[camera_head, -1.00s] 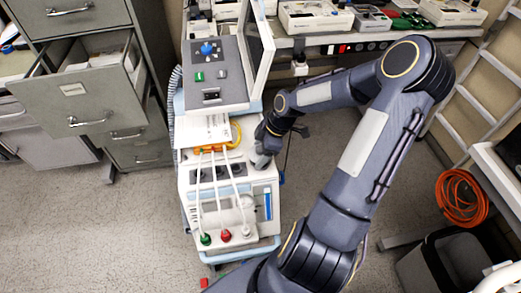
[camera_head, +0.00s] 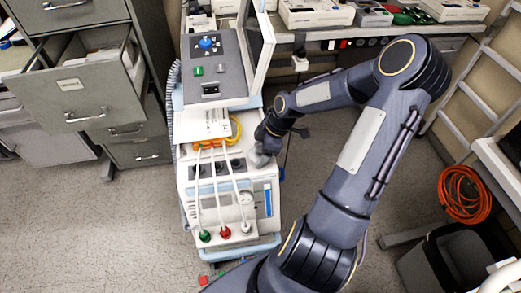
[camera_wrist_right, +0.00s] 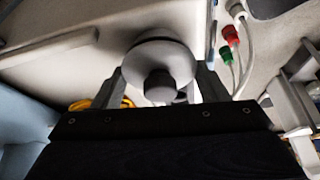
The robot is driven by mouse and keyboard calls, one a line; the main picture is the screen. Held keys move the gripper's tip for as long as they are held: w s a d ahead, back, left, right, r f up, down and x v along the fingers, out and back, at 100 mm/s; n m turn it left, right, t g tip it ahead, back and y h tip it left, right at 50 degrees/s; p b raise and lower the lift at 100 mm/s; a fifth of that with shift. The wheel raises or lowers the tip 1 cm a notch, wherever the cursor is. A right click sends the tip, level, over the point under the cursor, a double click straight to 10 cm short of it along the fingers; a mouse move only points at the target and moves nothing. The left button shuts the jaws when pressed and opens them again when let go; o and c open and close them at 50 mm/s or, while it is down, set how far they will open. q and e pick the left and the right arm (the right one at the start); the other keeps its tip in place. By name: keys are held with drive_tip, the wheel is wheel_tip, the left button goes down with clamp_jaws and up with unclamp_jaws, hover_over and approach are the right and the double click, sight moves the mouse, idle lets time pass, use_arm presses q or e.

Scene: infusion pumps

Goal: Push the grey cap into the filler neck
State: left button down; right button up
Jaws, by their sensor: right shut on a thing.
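My right gripper (camera_head: 263,154) is at the right side of the white machine (camera_head: 228,210), just below its tilted screen. In the wrist view, the fingers (camera_wrist_right: 163,90) stand on both sides of the grey cap (camera_wrist_right: 160,55) and are shut on it. The cap is a round disc with a smaller knob facing the camera. It is up against or very near the white machine surface, and I cannot tell whether it touches. The filler neck is not visible; the cap and gripper cover that spot. My left gripper is not in view.
White tubes with green (camera_head: 205,236), red (camera_head: 225,233) and white ends hang down the machine's front. A cabinet with an open drawer (camera_head: 80,85) stands left. A bench with devices (camera_head: 315,14) is behind.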

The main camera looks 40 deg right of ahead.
drive_tip(key=shift+f, duration=0.25)
drive_tip(key=o, duration=1.2)
drive_tip(key=shift+r, duration=0.15)
drive_tip(key=p+v, duration=0.1)
drive_tip(key=v, duration=0.6)
drive_tip(key=shift+d+r, duration=0.1)
drive_tip(key=shift+r, duration=0.25)
